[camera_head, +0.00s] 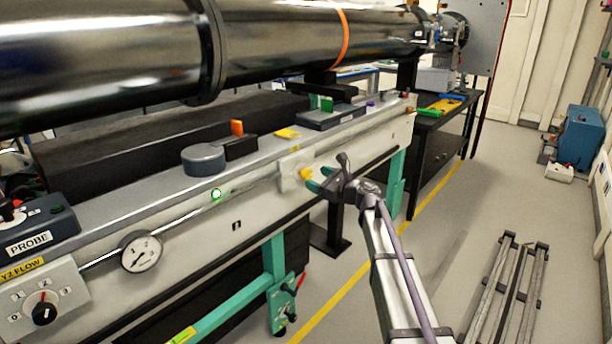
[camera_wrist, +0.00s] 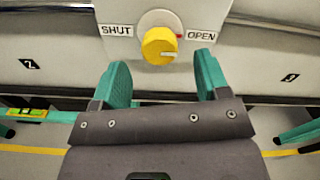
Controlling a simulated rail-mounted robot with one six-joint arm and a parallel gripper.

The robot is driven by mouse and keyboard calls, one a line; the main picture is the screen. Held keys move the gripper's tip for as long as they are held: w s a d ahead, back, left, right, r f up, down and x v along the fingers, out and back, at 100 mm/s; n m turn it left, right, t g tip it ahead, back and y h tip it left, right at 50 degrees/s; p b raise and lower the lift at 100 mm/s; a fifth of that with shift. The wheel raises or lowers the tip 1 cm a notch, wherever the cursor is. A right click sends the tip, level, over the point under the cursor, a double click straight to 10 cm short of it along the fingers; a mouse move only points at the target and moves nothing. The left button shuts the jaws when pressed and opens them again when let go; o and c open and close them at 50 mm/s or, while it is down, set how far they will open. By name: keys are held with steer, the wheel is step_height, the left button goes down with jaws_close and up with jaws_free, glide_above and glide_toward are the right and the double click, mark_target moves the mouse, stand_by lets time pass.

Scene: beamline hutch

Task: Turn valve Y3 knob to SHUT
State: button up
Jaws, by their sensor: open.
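A yellow knob (camera_wrist: 159,47) sits on a round white base on a panel plate in the wrist view. A SHUT label (camera_wrist: 117,30) is on its left and an OPEN label (camera_wrist: 201,36) on its right. A pale mark on the knob's face points right, toward the OPEN side, and a red spot shows at its right edge. No Y3 lettering is readable. The knob also shows in the head view (camera_head: 306,174). My gripper (camera_wrist: 164,76) is open and empty, its teal fingers pointing at the knob and spread to either side, just short of it.
A Y2 FLOW box (camera_head: 43,300) with a black knob and a dial gauge (camera_head: 141,251) are on the bench front at left. A large dark metal pipe (camera_head: 270,40) runs above the bench. Floor rails (camera_head: 510,290) lie at right.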

mark_target(309, 175)
steer(key=x, duration=0.5)
steer(key=shift+w+a, duration=0.15)
steer(key=shift+a, duration=0.05)
steer(key=shift+c, duration=0.3)
steer(key=c, duration=0.9)
